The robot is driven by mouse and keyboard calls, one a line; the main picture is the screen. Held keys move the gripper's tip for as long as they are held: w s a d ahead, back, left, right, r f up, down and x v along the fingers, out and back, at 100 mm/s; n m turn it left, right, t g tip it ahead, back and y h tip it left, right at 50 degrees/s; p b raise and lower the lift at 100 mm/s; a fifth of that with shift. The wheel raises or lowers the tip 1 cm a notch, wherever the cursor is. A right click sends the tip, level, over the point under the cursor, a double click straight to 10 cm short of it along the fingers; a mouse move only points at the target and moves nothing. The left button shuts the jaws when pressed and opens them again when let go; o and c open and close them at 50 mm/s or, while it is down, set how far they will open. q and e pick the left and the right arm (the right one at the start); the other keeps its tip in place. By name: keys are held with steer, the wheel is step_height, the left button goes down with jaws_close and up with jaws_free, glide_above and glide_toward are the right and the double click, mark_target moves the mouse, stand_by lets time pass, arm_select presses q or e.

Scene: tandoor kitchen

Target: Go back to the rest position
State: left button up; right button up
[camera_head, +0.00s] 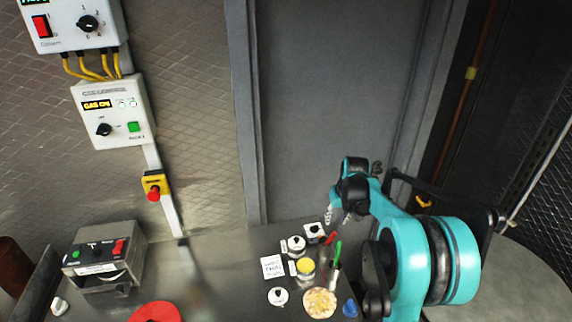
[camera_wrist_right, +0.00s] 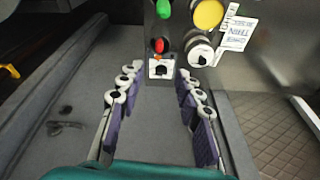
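My right gripper (camera_head: 338,213) comes in from the right on a teal arm, above the right part of the metal counter (camera_head: 215,280). Its fingers look spread and nothing shows between them. In the right wrist view the gripper (camera_wrist_right: 157,76) is open, with purple-padded fingers apart on both sides. A white switch with a black knob (camera_wrist_right: 158,70) shows beyond the fingertips, apart from them as far as I can tell. My left gripper is in neither view.
The counter holds a yellow button (camera_head: 306,266), a white label (camera_head: 272,267), a round speckled disc (camera_head: 320,303), a red disc (camera_head: 156,312) and a switch box (camera_head: 105,257). A gas panel (camera_head: 112,110) and a red emergency button (camera_head: 154,194) are on the wall. A grey door (camera_head: 335,90) stands behind.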

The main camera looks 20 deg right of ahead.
steer(key=s+a+f+n+t+b, duration=0.1)
steer(key=s+a+t+b, duration=0.1)
steer(key=s+a+b, duration=1)
steer(key=s+a+f+n+t+b, duration=0.2)
steer(key=s+a+f+b, duration=0.3)
steer(key=s+a+f, duration=0.5)
steer(key=shift+s+a+f, duration=0.2)
steer(key=shift+s+f, duration=0.2)
steer(key=shift+s, duration=0.3)
